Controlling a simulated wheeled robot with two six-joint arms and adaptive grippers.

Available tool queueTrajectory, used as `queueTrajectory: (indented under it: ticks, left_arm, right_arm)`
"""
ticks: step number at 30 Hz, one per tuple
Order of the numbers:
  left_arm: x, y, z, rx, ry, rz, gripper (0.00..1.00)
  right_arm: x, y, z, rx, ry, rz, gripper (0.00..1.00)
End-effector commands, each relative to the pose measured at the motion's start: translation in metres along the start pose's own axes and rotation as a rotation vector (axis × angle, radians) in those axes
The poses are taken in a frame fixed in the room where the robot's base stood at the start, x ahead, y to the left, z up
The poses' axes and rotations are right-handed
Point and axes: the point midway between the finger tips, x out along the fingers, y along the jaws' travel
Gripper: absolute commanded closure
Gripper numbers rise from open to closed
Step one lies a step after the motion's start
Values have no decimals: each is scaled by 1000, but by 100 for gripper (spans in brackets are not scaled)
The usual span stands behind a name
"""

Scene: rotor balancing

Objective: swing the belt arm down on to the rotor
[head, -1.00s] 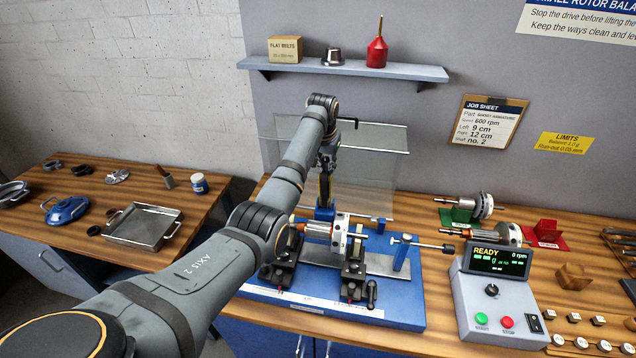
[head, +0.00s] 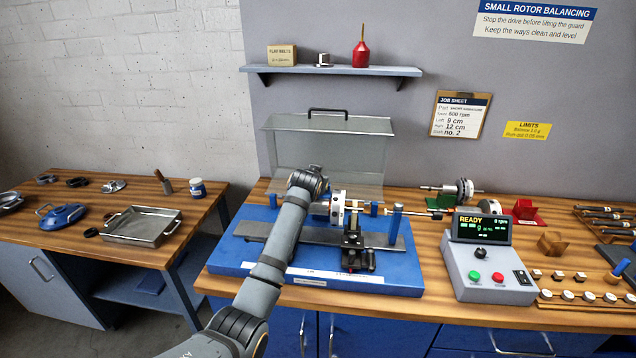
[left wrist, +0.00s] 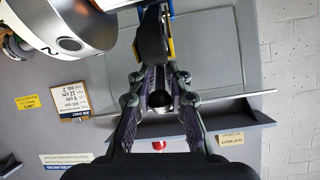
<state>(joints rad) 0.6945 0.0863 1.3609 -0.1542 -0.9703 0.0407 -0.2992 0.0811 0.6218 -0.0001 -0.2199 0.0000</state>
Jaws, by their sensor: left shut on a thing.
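The rotor (head: 338,206), with a pale numbered disc, sits on the blue balancing stand (head: 225,254). It shows large at the upper left of the left wrist view (left wrist: 75,22). The dark belt arm (left wrist: 151,45), with blue and yellow edges, runs from the top of the left wrist view down to between my fingers. My left gripper (left wrist: 158,98) is shut on the dark round end of the belt arm. In the head view my left wrist hides the gripper and most of the belt arm, at the rotor's left. I cannot tell whether the belt touches the rotor. My right gripper is not in view.
A clear guard (head: 290,150) with a black handle stands behind the rotor. The control box (head: 487,270), reading READY and 0 rpm, is at the right. A metal tray (head: 140,226) is on the left bench.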

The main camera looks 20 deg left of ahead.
Motion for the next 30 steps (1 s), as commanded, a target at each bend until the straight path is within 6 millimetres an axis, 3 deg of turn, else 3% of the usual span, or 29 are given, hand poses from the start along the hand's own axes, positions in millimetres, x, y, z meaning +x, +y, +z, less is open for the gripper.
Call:
queueTrajectory:
  ticks: [6, 23, 24, 27, 30]
  left_arm:
    - [-1, 1, 7, 2, 75, -14, 100]
    - [-2, 1, 6, 1, 102, -19, 100]
    - [-2, 1, 6, 1, 102, -19, 80]
    - [-2, 1, 7, 1, 100, -19, 66]
    - [-2, 2, 8, 1, 97, -19, 66]
  right_arm:
    - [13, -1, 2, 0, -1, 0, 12]
    - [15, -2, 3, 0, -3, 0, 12]
    - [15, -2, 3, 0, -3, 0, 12]
    - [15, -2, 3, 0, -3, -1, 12]
    - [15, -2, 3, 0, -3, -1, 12]
